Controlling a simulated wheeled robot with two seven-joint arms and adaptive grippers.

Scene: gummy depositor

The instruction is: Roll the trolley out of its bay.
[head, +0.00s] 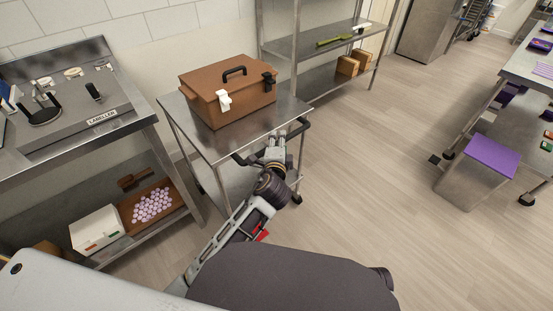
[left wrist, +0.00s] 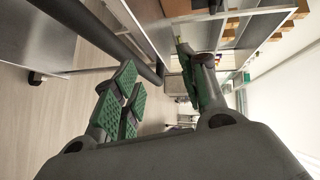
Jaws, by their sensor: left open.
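My right gripper is not in view.
The labeller bench (head: 140,118) stands to the left, with a tray (head: 177,193) and a white box (head: 97,229) below. The floor (head: 370,160) to the right is clear up to a purple-lidded bin (head: 480,180).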

